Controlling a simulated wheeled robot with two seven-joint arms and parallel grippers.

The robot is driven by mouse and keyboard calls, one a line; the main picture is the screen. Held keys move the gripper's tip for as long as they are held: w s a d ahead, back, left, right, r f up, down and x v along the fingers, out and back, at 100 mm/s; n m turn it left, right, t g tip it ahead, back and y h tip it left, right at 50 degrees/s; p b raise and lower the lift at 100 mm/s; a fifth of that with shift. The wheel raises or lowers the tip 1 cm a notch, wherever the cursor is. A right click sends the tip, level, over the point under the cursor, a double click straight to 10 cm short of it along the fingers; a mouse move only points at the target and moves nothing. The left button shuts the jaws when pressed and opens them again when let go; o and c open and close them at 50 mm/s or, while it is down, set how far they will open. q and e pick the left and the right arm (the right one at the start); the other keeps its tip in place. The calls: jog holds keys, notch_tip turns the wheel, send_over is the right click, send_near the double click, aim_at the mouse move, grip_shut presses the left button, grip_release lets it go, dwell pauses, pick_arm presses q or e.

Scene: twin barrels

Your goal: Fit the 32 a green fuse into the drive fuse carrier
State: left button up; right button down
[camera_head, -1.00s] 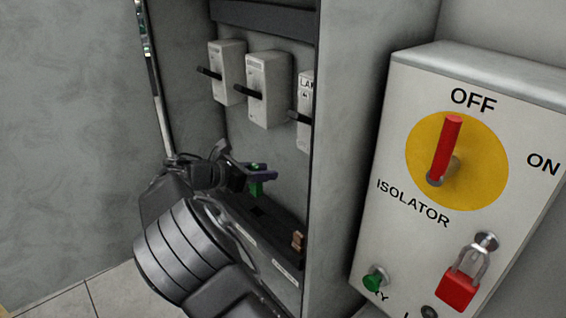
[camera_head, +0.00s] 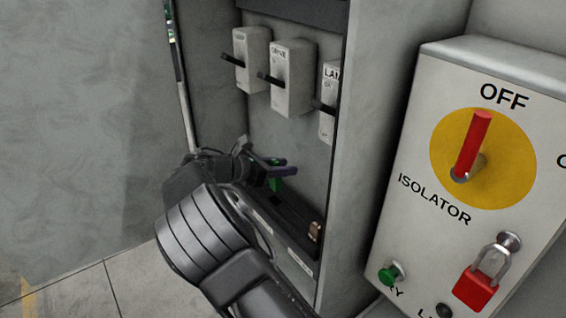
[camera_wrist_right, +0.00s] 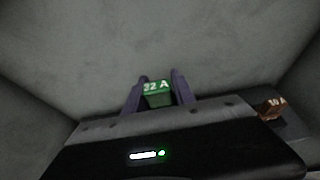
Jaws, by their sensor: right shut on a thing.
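My right gripper (camera_head: 277,172) is inside the open grey cabinet, low down. It is shut on the green 32 A fuse (camera_head: 275,184); in the right wrist view the fuse (camera_wrist_right: 158,88), marked "32 A", sits between the two purple fingers (camera_wrist_right: 156,96). The fuse is above the dark rack (camera_head: 290,218) along the cabinet bottom; I cannot tell whether it touches it. The drive fuse carrier (camera_head: 291,77) is the middle white box on the back wall, with a black handle, above the gripper. My left gripper is not in view.
White carriers with black handles stand left (camera_head: 252,60) and right (camera_head: 328,100) of the drive carrier. A brown fuse (camera_head: 315,232) sits in the rack's right part. The cabinet's right wall (camera_head: 365,130) is close. The isolator box (camera_head: 480,180) reads OFF, with a red padlock (camera_head: 477,290).

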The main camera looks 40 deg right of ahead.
jog(key=shift+f+b, duration=0.55)
jog(key=shift+f, duration=1.1)
jog(key=shift+p, duration=0.4)
jog(key=shift+p, duration=0.7)
dwell(0.5)
jog(key=shift+f+b, duration=1.35)
jog(key=shift+f, duration=1.5)
jog(key=c, duration=1)
grip_release()
jog(key=shift+o, duration=0.2)
jog(key=shift+b+v, duration=0.75)
jog(key=shift+v, duration=3.25)
